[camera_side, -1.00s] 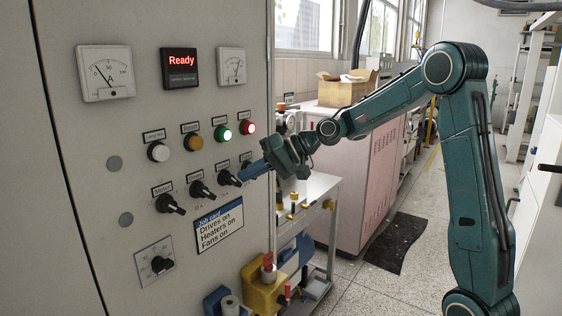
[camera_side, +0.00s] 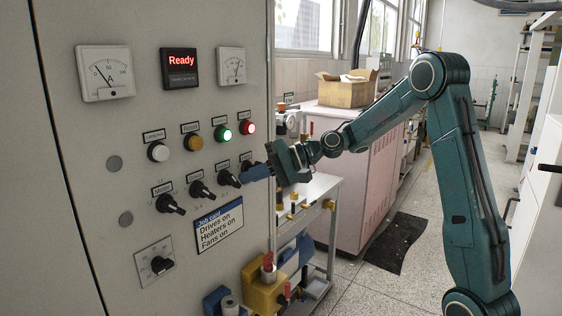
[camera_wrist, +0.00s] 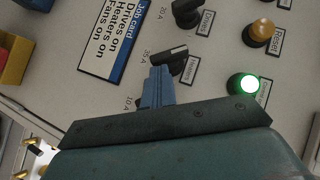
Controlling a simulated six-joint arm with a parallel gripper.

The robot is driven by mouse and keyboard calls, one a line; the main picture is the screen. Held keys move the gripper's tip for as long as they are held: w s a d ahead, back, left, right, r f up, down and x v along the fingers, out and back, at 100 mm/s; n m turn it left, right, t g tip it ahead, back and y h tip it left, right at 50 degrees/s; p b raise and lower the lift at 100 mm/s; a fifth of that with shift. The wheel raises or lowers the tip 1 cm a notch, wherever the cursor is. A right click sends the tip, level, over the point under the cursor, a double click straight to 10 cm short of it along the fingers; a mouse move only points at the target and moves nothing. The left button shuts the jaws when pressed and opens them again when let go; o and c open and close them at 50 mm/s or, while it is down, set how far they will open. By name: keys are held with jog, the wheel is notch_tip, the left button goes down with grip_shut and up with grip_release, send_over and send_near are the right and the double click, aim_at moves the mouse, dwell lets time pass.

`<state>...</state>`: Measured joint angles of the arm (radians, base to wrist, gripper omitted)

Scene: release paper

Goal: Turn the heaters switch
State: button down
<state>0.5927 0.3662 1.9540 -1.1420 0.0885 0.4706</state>
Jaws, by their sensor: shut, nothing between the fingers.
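The heaters switch (camera_side: 228,178) is a black rotary knob on the grey panel, under the green lamp. In the wrist view its knob (camera_wrist: 174,55) carries a pale pointer line, beside a small tag. My gripper (camera_side: 247,173) is shut and empty, its blue fingers just right of this knob. In the wrist view the gripper (camera_wrist: 157,78) has its tips close beside the knob; I cannot tell whether they touch. The drives switch (camera_side: 202,190) is to its left. The job card (camera_side: 218,225) below reads drives on, heaters on, fans on.
A further switch position to the right is hidden behind my gripper. White, amber, green (camera_side: 223,134) and red lamps sit above the switches. A display (camera_side: 181,68) reads Ready. A bench (camera_side: 318,187) with yellow fittings stands right of the panel.

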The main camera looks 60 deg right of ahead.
jog(key=shift+a+f, duration=0.3)
jog(key=shift+f, duration=0.55)
jog(key=shift+a+f, duration=0.3)
jog(key=shift+f, duration=0.5)
jog(key=shift+r, duration=0.25)
dwell(0.7)
jog(key=shift+r, duration=0.85)
jog(key=shift+d, duration=0.1)
jog(key=f+v, duration=0.1)
jog(key=v, duration=1.2)
jog(key=shift+s+d, duration=0.3)
jog(key=shift+r, duration=0.15)
